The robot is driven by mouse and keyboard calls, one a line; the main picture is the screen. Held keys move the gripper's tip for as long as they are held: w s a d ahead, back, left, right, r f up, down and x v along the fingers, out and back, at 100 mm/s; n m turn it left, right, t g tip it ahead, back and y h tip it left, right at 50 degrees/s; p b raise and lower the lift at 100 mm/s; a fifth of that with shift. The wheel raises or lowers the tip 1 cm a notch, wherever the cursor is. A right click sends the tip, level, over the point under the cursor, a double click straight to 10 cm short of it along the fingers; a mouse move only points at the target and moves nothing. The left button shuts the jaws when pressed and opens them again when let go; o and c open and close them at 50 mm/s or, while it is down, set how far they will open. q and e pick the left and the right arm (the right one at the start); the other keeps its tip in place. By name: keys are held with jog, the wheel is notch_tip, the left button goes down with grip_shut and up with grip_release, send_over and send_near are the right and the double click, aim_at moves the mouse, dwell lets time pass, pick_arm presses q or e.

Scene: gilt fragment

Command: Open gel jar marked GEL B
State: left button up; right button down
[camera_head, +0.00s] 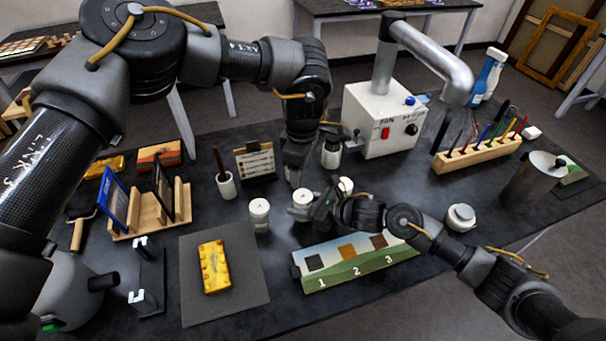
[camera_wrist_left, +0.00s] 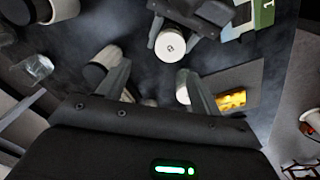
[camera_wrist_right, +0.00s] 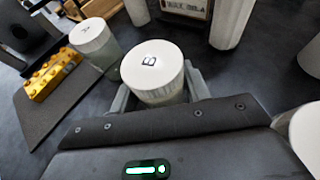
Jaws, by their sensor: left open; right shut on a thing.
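The jar marked GEL B, a short jar with a white lid, stands on the dark table (camera_head: 302,197). In the right wrist view the lid shows a B (camera_wrist_right: 152,66); the letter on it is also faintly visible in the left wrist view (camera_wrist_left: 170,44). My right gripper (camera_head: 318,208) is shut around the jar's body, below the lid. My left gripper (camera_head: 297,172) is open and empty, pointing down above and behind the jar. In the left wrist view its fingers are apart (camera_wrist_left: 162,84), with the lid beyond them. The lid sits on the jar.
A similar white-lidded jar (camera_head: 259,212) stands left of it; another white lid (camera_head: 345,185) is close on the right.

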aim_at(303, 196)
pick_arm(q)
jog(key=shift+s+r+m, duration=0.25)
jog(key=shift+m, duration=0.75)
jog(key=shift+s+m, duration=0.2)
jog(key=shift+m, duration=0.6)
jog(key=shift+s+d+m, duration=0.1)
jog(key=shift+s+m, duration=0.1)
jog(key=shift+m, duration=0.4)
jog(key=shift+f+m+g, duration=0.15)
jog(key=shift+m+g, duration=0.15)
jog(key=shift+m, duration=0.3)
jog(key=shift+f, duration=3.95)
